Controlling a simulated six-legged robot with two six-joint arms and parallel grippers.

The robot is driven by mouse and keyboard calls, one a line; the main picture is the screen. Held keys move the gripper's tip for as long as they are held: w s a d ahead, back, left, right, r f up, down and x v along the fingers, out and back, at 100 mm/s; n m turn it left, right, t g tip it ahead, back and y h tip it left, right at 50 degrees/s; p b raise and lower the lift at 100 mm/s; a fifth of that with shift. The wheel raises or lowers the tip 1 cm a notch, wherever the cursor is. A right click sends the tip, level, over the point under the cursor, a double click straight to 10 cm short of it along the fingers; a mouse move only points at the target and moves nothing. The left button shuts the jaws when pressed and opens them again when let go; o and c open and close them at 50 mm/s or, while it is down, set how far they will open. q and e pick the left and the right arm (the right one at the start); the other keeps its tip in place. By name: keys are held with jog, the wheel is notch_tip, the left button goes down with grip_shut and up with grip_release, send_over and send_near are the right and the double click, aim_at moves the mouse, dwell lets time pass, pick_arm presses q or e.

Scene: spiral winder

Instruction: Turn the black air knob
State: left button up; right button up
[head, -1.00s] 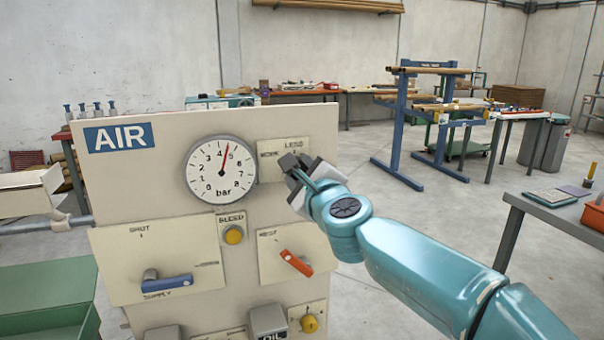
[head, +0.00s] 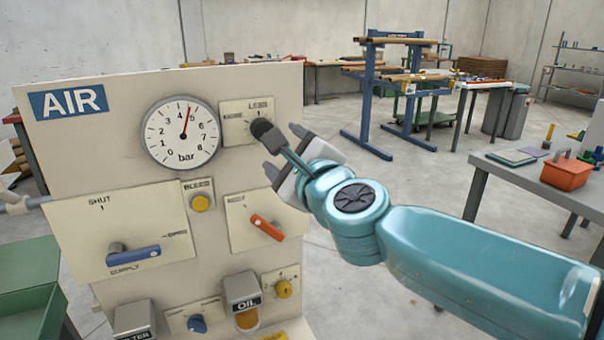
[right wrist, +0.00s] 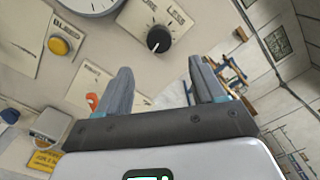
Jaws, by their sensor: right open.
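The black air knob (head: 260,127) sits on a small cream plate marked LESS, right of the pressure gauge on the AIR panel (head: 60,150). It also shows in the right wrist view (right wrist: 158,40), round with a pale pointer line. My right gripper (head: 283,150) is just right of and below the knob in the head view. In the right wrist view its two fingers (right wrist: 160,75) are spread, with nothing between them, and the knob lies beyond the tips, between their directions. I see no contact with the knob. My left gripper is not in view.
Nearby are a yellow bleed button (head: 200,203), a blue supply lever (head: 133,255) and a red lever (head: 267,227). A grey table (head: 520,165) with a red box (head: 566,172) stands at the right.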

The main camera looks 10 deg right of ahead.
jog(key=v, duration=0.6)
jog(key=shift+s, duration=0.25)
